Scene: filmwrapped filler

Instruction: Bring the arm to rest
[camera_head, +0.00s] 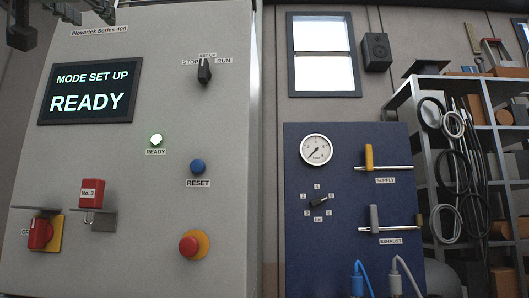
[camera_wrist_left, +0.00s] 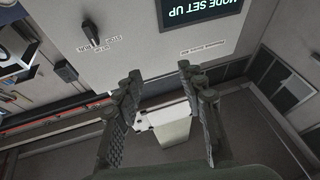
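My left gripper (camera_head: 22,32) shows at the top left corner of the head view, partly cut off, in front of the grey cabinet (camera_head: 150,255). In the left wrist view its two fingers (camera_wrist_left: 158,76) stand apart with nothing held between them. That view is turned over and shows the cabinet's display (camera_wrist_left: 200,8) and selector knob (camera_wrist_left: 90,32) beyond the fingers. My right gripper is in neither view.
The selector (camera_head: 205,71) points up. Below are a red padlock (camera_head: 92,193), rotary switch (camera_head: 41,233), blue reset button (camera_head: 197,166) and red mushroom button (camera_head: 189,246). A blue gauge panel (camera_head: 300,250) stands right.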

